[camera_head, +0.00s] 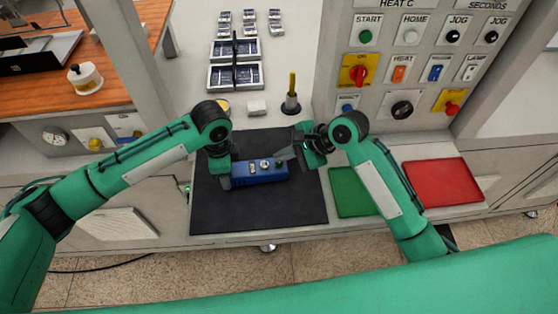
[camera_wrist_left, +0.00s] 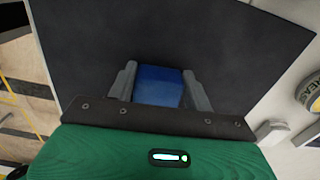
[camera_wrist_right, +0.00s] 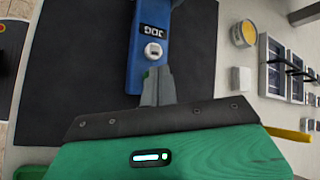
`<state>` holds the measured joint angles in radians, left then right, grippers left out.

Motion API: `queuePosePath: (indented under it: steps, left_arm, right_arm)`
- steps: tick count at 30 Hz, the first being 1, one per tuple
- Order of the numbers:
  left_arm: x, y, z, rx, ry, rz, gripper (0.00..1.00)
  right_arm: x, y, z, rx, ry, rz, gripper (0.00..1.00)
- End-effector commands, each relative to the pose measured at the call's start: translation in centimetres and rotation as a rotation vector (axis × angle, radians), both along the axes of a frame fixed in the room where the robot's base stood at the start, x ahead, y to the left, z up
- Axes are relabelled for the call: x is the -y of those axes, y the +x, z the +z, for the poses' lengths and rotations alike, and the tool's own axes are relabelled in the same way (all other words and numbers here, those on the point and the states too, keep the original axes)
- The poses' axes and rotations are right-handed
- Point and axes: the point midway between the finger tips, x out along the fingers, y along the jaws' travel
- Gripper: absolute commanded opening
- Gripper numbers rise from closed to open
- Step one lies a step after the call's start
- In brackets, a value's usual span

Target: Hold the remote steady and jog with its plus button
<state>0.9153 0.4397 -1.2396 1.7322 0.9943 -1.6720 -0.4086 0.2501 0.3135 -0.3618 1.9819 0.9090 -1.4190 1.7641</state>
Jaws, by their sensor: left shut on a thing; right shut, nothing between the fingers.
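The blue remote (camera_head: 268,174) lies on the black mat (camera_head: 300,208), with small buttons on its top. My left gripper (camera_head: 229,177) is shut on the remote's left end. In the left wrist view the blue end of the remote (camera_wrist_left: 158,86) sits between the two fingers (camera_wrist_left: 160,88). My right gripper (camera_head: 288,158) is shut and empty, its tips just at the remote's right part. In the right wrist view the remote (camera_wrist_right: 135,72) shows a JOG label and a white button, and the closed fingertips (camera_wrist_right: 157,84) cover part of its near end. Whether they touch a button I cannot tell.
A green tray (camera_head: 345,190) and a red tray (camera_head: 440,183) lie right of the mat. A yellow-handled tool (camera_head: 292,95) stands behind it, near a white block (camera_head: 256,108) and dark panels (camera_head: 235,75). A button panel (camera_head: 415,65) rises at the back right.

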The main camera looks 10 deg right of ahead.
Motion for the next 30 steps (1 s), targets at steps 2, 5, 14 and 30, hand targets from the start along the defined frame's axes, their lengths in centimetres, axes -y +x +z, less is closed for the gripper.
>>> queuePosePath:
  steps: [2,5,14,30]
  left_arm:
    - [0.00,0.00,0.01,0.000,0.000,0.000,0.20]
    - [0.00,0.00,0.01,0.000,0.000,0.000,0.20]
    - [0.01,0.00,0.02,0.000,0.000,0.000,0.20]
    - [0.01,0.00,0.03,0.000,0.000,-0.001,0.20]
  right_arm:
    - [-0.01,-0.02,-0.11,0.000,0.000,0.000,0.00]
    - [-0.02,-0.02,-0.24,0.000,0.000,0.000,0.00]
    - [-0.03,-0.01,-0.60,0.000,0.000,0.000,0.00]
    - [0.00,-0.02,-0.96,-0.001,0.000,0.001,0.00]
